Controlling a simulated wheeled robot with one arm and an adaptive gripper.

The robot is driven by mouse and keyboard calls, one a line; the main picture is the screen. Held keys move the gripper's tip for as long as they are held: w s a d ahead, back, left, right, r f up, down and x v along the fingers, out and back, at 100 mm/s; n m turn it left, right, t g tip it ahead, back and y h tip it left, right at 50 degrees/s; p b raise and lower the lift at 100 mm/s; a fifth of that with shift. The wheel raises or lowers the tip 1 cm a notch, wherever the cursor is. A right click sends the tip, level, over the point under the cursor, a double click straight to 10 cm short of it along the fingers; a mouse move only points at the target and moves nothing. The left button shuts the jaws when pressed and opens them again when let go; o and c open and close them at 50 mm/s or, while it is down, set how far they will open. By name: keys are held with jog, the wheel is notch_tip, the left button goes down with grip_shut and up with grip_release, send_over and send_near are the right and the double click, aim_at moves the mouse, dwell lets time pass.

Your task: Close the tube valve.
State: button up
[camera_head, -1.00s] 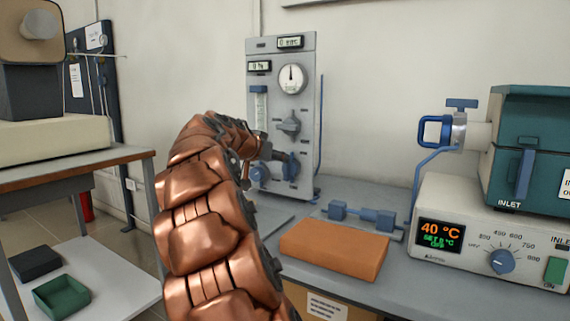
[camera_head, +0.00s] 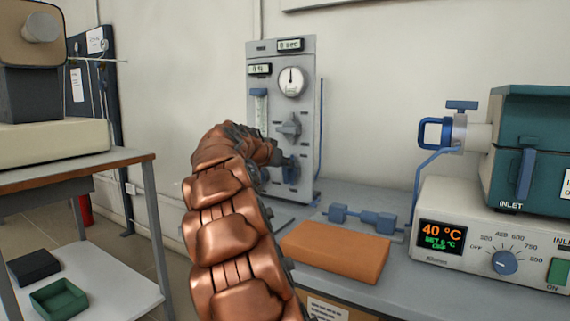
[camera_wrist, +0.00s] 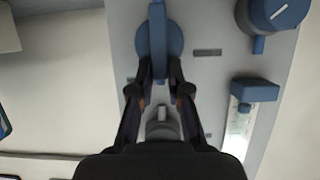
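A grey panel (camera_head: 256,55) with dials and knobs stands at the back of the bench. A round blue knob with a raised lever (camera_wrist: 158,40) is low on its right side; part of it shows in the head view (camera_head: 290,170). My gripper (camera_wrist: 160,66) is at this lever, with one finger on each side. The fingers look a little apart from the lever, but contact is hard to judge. The lever stands lengthwise between the fingertips. The head view hides my fingertips behind my arm. Another blue valve (camera_head: 460,130) sits at the teal furnace's side.
A grey knob (camera_wrist: 162,125) is between my fingers' bases. An orange brick (camera_head: 335,250) and blue fittings (camera_head: 372,218) lie on the bench.

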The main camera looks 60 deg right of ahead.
grip_shut()
jog(key=shift+w, duration=0.1)
jog(key=shift+w+a+f+n+g+h+p, duration=0.1)
jog(key=shift+w+f+n+g+h+p, duration=0.75)
jog(key=shift+n+p, duration=1.4)
jog(key=shift+w+d+f+n+g+h+p, duration=0.1)
jog(key=shift+w+f+n+g+h+p, duration=0.2)
jog(key=shift+n+g+p, duration=1.5)
jog(key=shift+w+a+f+n+g+h+p, duration=0.1)
jog(key=shift+w+f+n+g+h+p, duration=0.5)
jog(key=shift+n+p, duration=2.05)
jog(key=shift+s, duration=0.1)
